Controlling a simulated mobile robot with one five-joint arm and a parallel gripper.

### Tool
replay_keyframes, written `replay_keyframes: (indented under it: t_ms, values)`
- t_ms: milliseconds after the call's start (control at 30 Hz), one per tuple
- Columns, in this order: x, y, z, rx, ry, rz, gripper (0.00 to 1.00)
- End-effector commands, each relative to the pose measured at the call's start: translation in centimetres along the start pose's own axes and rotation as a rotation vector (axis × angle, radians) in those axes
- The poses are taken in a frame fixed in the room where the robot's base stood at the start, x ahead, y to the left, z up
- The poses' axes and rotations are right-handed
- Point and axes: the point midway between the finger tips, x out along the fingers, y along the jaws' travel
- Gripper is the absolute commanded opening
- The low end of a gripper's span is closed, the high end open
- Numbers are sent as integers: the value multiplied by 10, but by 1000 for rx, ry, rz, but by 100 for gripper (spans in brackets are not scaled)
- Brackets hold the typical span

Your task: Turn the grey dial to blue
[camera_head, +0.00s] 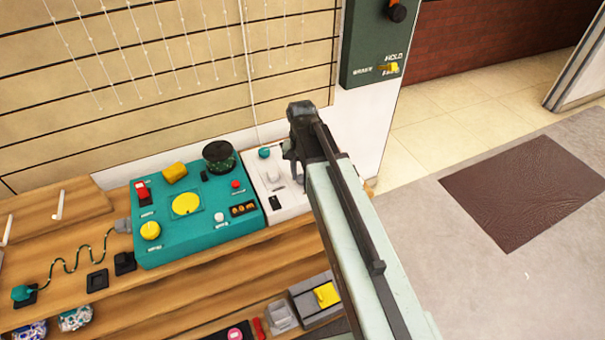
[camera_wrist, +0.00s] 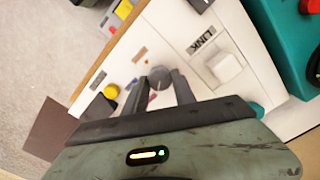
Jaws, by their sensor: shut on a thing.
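In the wrist view the grey dial (camera_wrist: 160,78) sits on a white panel (camera_wrist: 172,40), with small coloured marks around it, one of them blue and one brownish orange. My gripper (camera_wrist: 159,84) has one finger on each side of the dial and is shut on it. Part of the dial's near side and some of the marks are hidden by the fingers. In the head view my gripper (camera_head: 293,168) reaches over the white panel (camera_head: 285,207), and the dial is hidden behind it. I cannot tell which mark the dial points to.
A white button (camera_wrist: 226,67) beside a LINK label and a yellow knob (camera_wrist: 111,91) flank the dial. A teal console (camera_head: 165,228) with several controls stands left of the panel on a wooden bench (camera_head: 190,282). A dark green wall box (camera_head: 368,50) hangs behind.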

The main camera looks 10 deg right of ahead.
Motion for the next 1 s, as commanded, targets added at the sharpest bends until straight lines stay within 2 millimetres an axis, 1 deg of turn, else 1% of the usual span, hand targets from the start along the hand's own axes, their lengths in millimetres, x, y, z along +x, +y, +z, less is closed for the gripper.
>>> replay_keyframes:
  t_ms: [300, 733, 767, 800, 833, 1000]
  values:
    - [0, 0, 0, 79, 1, 0, 0]
    - [0, -1, 0, 87, 1, 0, 0]
    - [0, -1, 0, 87, 1, 0, 35]
    - [0, -1, 0, 86, 1, 0, 46]
    - [0, -1, 0, 86, 1, 0, 54]
    - [0, -1, 0, 86, 1, 0, 54]
